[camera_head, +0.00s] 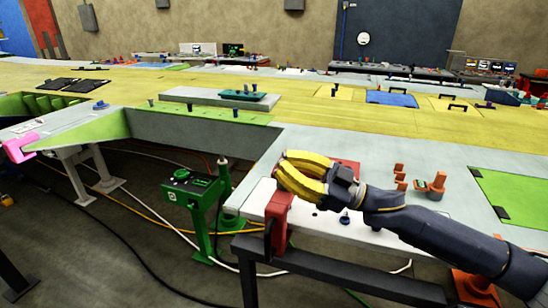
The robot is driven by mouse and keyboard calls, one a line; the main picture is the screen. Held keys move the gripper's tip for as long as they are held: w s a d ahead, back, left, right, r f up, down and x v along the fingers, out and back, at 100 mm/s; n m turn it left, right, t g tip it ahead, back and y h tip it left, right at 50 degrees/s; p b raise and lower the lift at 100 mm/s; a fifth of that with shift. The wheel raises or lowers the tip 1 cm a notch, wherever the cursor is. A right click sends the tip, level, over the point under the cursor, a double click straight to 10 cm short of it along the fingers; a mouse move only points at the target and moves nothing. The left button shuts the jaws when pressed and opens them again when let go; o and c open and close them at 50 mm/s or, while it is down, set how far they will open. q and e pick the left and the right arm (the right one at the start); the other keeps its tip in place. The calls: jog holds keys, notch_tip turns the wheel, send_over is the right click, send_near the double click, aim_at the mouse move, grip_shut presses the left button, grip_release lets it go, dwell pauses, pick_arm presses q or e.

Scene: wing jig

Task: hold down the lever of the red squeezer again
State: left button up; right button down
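The red squeezer (280,217) stands upright at the near left corner of the pale work surface. My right gripper (282,171), with yellow fingers, is right above its top, with the arm coming in from the lower right. The fingers overlap the squeezer's upper end in the picture, so I cannot tell whether they touch it. The lever cannot be made out. A dark gap shows between the fingers, but their tips are too unclear to tell open from shut. My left gripper is not in view.
A green stand (194,200) with a box on top is left of the squeezer, over cables on the floor. Small orange blocks (400,177) and an orange part (437,184) lie right of my gripper. A pink clamp-like thing (20,147) is at the far left.

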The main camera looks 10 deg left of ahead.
jog(key=shift+f, duration=0.55)
jog(key=shift+s+d+f, duration=0.1)
jog(key=shift+f, duration=0.1)
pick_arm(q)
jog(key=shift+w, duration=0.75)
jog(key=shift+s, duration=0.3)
pick_arm(e)
jog(key=shift+f, duration=0.15)
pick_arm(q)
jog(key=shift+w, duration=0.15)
pick_arm(e)
jog(key=s+d+r, duration=0.1)
jog(key=d, duration=0.8)
jog(key=shift+s+d+r, duration=0.15)
jog(key=shift+s, duration=0.05)
